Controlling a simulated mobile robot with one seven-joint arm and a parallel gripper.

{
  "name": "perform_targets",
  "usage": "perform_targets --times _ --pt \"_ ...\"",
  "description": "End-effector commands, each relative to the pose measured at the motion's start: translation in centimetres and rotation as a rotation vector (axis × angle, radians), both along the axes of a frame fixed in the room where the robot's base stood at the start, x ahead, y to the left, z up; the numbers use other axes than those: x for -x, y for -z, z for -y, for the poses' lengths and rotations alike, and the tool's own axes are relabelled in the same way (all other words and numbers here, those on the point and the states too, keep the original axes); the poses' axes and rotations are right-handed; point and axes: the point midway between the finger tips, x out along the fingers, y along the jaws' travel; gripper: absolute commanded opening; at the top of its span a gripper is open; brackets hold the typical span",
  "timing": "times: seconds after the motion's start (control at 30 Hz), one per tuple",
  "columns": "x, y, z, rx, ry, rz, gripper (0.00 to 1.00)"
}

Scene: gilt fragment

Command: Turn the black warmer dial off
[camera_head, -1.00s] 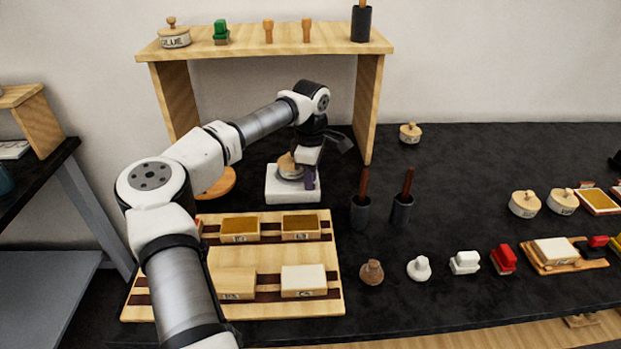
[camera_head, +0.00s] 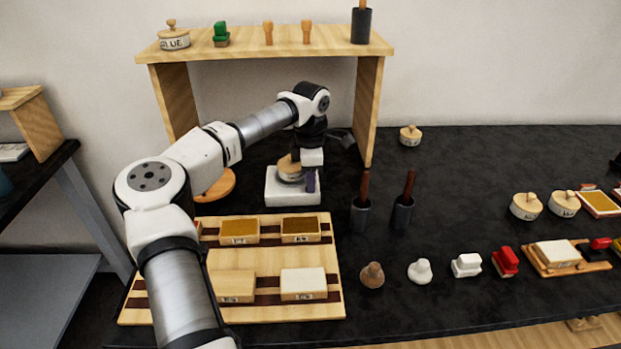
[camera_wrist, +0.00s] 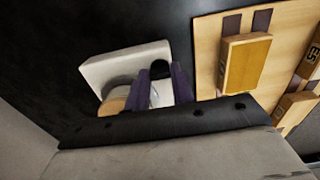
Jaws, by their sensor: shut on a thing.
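The warmer (camera_head: 283,197) is a white box under the shelf, with a round wooden-lidded pot (camera_head: 288,168) on it. My gripper (camera_head: 311,181) points down at the warmer's right front part, its purple fingers beside the pot. In the wrist view, the black dial (camera_wrist: 160,69) shows between the fingertips of my gripper (camera_wrist: 163,82), at the edge of the white warmer (camera_wrist: 115,65). The fingers are shut on the dial, one on each side. Its pointer direction cannot be made out, and the head view hides the dial behind the fingers.
A wooden rack (camera_head: 335,262) with several blocks lies in front of the warmer. Two dark holders (camera_head: 361,214) with brown handles stand to the right. The wooden shelf (camera_head: 270,42) spans above, its right post (camera_head: 367,110) close to my wrist.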

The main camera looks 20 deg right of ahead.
Motion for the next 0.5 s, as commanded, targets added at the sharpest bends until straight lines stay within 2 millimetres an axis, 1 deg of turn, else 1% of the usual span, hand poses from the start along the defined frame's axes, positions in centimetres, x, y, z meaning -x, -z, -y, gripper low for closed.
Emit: perform_targets --times 0.07,0.1,0.27,0.5 --pt "-0.13 -0.16 -0.06 0.001 -0.003 0.004 0.01" --pt "-0.13 -0.16 -0.07 0.001 -0.003 0.004 0.25" --pt "-0.10 -0.11 -0.05 0.001 -0.002 0.003 0.45" --pt "-0.04 -0.05 -0.02 0.000 0.000 0.001 0.45"
